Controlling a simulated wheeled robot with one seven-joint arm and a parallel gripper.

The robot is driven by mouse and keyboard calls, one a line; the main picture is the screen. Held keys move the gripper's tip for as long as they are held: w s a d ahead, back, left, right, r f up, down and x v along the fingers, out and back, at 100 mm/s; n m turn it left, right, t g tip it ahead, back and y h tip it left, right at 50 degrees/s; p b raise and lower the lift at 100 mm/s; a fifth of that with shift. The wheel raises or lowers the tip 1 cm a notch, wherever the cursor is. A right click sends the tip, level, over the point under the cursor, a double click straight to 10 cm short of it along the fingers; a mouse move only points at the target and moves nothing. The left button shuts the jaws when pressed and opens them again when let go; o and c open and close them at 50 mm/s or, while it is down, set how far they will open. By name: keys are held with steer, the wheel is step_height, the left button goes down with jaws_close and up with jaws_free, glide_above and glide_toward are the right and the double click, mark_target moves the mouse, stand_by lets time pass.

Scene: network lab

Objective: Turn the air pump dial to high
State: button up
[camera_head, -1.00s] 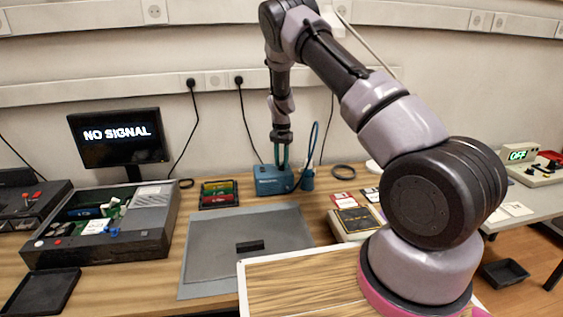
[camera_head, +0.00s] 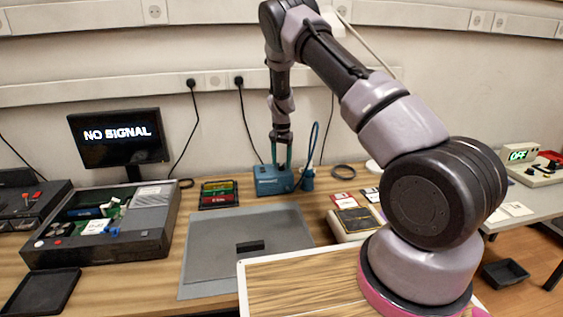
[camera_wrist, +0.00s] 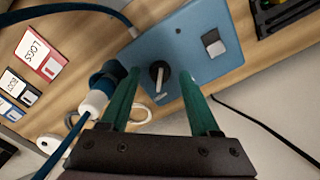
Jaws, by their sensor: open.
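The air pump (camera_head: 275,181) is a small blue box at the back of the bench, near the wall. In the wrist view the pump's blue face (camera_wrist: 205,38) shows a black dial (camera_wrist: 158,76) with a pale pointer line, and a white rocker switch (camera_wrist: 213,43). My gripper (camera_head: 281,158) hangs over the pump, pointing down. Its two green fingers are open, one on each side of the dial in the wrist view (camera_wrist: 160,78). I cannot tell whether they touch the dial. Dial markings are not readable.
A blue plug-like fitting with a hose (camera_wrist: 104,88) is close beside the fingers. A rack of coloured cartridges (camera_head: 219,194) stands left of the pump. Floppy disks (camera_head: 343,200) lie to the right. A grey mat (camera_head: 215,255) with a small black block lies in front.

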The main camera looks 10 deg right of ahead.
step_height(320, 180, up, 11)
steer(key=shift+f, duration=0.15)
stand_by(0.4)
step_height(320, 180, up, 12)
steer(key=t+y, duration=0.1)
glide_above(282, 163)
steer(key=s+d, duration=0.2)
steer(key=s, duration=0.2)
steer(key=s+d+r+t+y, duration=0.2)
steer(key=s+r, duration=0.9)
steer(key=r, duration=0.1)
steer(key=s+r+n+t, duration=0.1)
steer(key=s+r+t, duration=0.1)
steer(key=s, duration=1)
steer(key=s+d+r+n+t+h, duration=0.1)
steer(key=s+r, duration=0.3)
steer(key=s, duration=0.8)
steer(key=shift+s+d+r+n+t, duration=0.2)
steer(key=shift+s+r+n+t, duration=0.2)
steer(key=shift+n+t, duration=0.25)
